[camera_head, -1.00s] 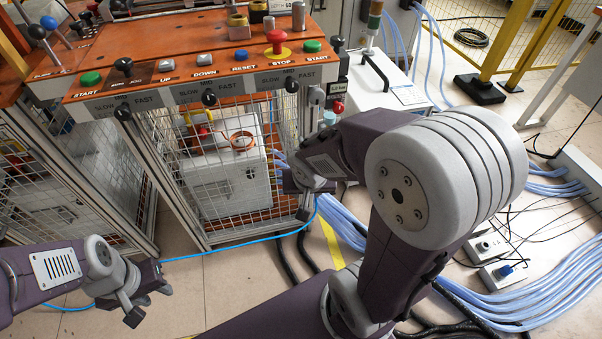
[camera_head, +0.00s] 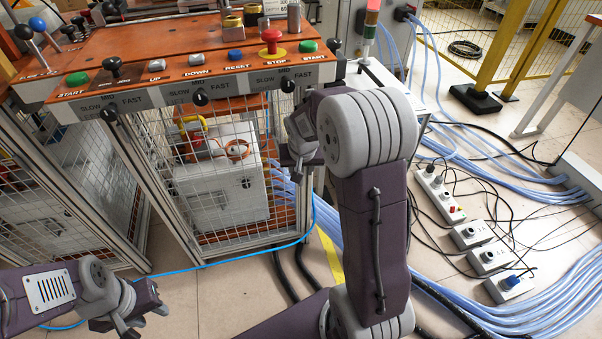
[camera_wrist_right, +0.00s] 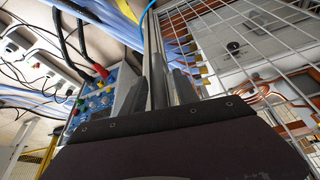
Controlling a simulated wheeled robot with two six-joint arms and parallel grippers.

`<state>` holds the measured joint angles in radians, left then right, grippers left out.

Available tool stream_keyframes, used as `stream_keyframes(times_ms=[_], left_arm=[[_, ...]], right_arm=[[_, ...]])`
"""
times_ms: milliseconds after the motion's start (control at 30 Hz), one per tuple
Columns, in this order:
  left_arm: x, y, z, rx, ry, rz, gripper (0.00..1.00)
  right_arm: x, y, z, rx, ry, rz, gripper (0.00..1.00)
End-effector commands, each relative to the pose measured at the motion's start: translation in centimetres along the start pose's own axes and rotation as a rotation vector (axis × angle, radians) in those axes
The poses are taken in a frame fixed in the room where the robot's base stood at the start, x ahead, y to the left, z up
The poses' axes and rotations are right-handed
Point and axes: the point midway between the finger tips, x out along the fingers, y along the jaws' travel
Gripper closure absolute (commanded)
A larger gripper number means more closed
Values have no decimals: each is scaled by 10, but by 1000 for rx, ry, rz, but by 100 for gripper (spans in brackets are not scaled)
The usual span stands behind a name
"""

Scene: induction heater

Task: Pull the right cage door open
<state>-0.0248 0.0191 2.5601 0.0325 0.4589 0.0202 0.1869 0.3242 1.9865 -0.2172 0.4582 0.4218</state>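The right cage door (camera_head: 215,180) is a wire-mesh panel in a metal frame below the orange control console. It looks closed or nearly so; the arm hides part of its right edge. My right gripper (camera_head: 297,172) is at that right edge, mostly hidden behind its own wrist. In the right wrist view, the gripper fingers (camera_wrist_right: 168,85) are at an upright metal bar (camera_wrist_right: 151,40) beside the mesh; whether they press on it is unclear. My left gripper (camera_head: 143,318) is open and empty, low at the left, apart from the cage.
The console (camera_head: 190,75) with buttons and knobs overhangs the door. A white box (camera_head: 220,195) stands behind the mesh. A blue cable (camera_head: 225,262) crosses the floor before the cage. Pale blue cables (camera_head: 470,312) and socket boxes (camera_head: 480,245) lie at the right. Some bare floor shows before the cage.

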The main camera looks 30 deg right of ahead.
Motion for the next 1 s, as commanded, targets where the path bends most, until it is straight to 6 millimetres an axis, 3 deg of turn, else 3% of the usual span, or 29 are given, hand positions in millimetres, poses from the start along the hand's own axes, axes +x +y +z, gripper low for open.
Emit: stream_keyframes(times_ms=[233,367,1000], left_arm=[[0,0,0,0,0,0,64],[0,0,0,0,0,0,64],[0,0,0,0,0,0,64]], right_arm=[[0,0,0,0,0,0,67],[0,0,0,0,0,0,100],[0,0,0,0,-1,0,100]])
